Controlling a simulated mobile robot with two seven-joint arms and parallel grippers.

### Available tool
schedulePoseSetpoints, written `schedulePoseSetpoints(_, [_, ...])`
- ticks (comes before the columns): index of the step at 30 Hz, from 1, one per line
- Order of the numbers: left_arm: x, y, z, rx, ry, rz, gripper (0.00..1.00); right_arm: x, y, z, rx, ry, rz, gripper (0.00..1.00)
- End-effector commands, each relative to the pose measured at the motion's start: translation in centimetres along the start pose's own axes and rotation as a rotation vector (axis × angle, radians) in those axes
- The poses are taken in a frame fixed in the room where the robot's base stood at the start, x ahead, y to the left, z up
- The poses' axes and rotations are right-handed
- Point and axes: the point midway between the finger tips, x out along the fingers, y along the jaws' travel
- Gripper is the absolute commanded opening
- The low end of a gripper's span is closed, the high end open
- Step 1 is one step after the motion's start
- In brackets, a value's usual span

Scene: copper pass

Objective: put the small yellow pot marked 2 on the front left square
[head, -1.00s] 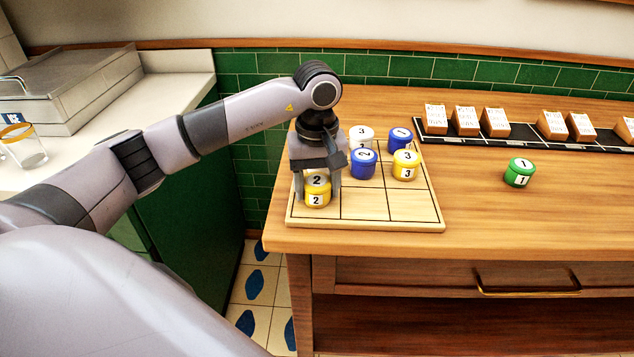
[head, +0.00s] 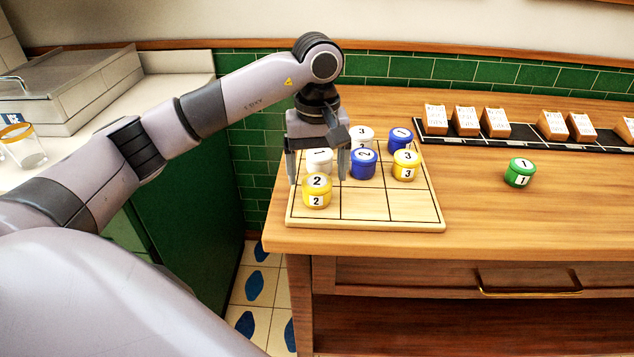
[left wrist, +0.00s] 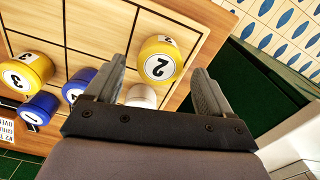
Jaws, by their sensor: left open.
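The small yellow pot marked 2 (head: 316,191) stands upright on the front left square of the wooden grid board (head: 390,214). It also shows in the left wrist view (left wrist: 159,60), just beyond and between the fingertips. My left gripper (head: 318,180) is open and empty, raised above and slightly behind the yellow pot. Its fingers (left wrist: 160,85) are spread apart in the left wrist view and hold nothing. My right gripper is in neither view.
Behind on the board stand a white pot marked 1 (head: 319,161), blue pots marked 2 (head: 363,164) and 1 (head: 400,140), a white pot marked 3 (head: 361,137) and a yellow pot marked 3 (head: 405,166). A green pot (head: 519,173) stands right. The front middle and right squares are clear.

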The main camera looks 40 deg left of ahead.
Motion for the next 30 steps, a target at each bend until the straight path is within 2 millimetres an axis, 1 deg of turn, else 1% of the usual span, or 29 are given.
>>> schedulePoseSetpoints(1, [-1.3, 0.1, -0.1, 0.000, 0.005, 0.005, 0.83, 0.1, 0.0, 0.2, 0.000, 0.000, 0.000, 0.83])
schedulePoseSetpoints(6, [-5.0, 0.1, -0.1, -0.001, 0.003, 0.003, 0.83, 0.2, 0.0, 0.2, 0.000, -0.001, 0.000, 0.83])
schedulePoseSetpoints(9, [-6.6, 0.1, 0.0, 0.000, 0.003, 0.002, 0.83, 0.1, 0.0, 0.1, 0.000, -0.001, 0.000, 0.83])
schedulePoseSetpoints(12, [-7.5, 0.0, 0.0, -0.001, 0.001, 0.001, 0.83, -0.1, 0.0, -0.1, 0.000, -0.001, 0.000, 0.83])
schedulePoseSetpoints(18, [-8.2, 0.0, 0.0, -0.001, 0.000, 0.000, 0.83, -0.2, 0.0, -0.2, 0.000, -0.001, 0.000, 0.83])
schedulePoseSetpoints(30, [-8.2, 0.0, 0.0, -0.001, 0.000, 0.000, 0.83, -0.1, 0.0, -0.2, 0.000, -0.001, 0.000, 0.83])
